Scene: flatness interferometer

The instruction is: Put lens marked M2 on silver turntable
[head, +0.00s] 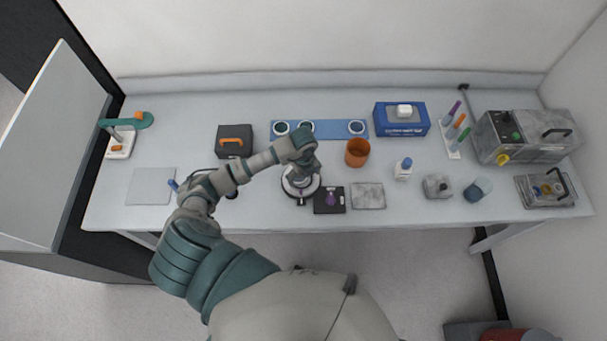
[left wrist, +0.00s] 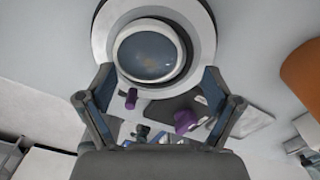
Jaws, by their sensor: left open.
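A lens with a white rim and bluish-grey glass (left wrist: 148,52) lies on the silver turntable (left wrist: 202,22). No mark on it can be read, so I cannot tell whether it is M2. In the head view the turntable (head: 290,190) is partly hidden under my left gripper (head: 302,178). In the left wrist view my left gripper (left wrist: 157,72) is open, its fingertips on either side of the lens's near part; I cannot tell whether they touch it. A blue lens rack (head: 330,128) at the back holds several round pieces with unreadable marks. My right gripper is not in view.
A black plate with a purple knob (head: 330,200) and a grey stone-like plate (head: 369,196) lie right of the turntable. An orange cup (head: 357,152) stands behind them. A black case with an orange handle (head: 234,141) is at left.

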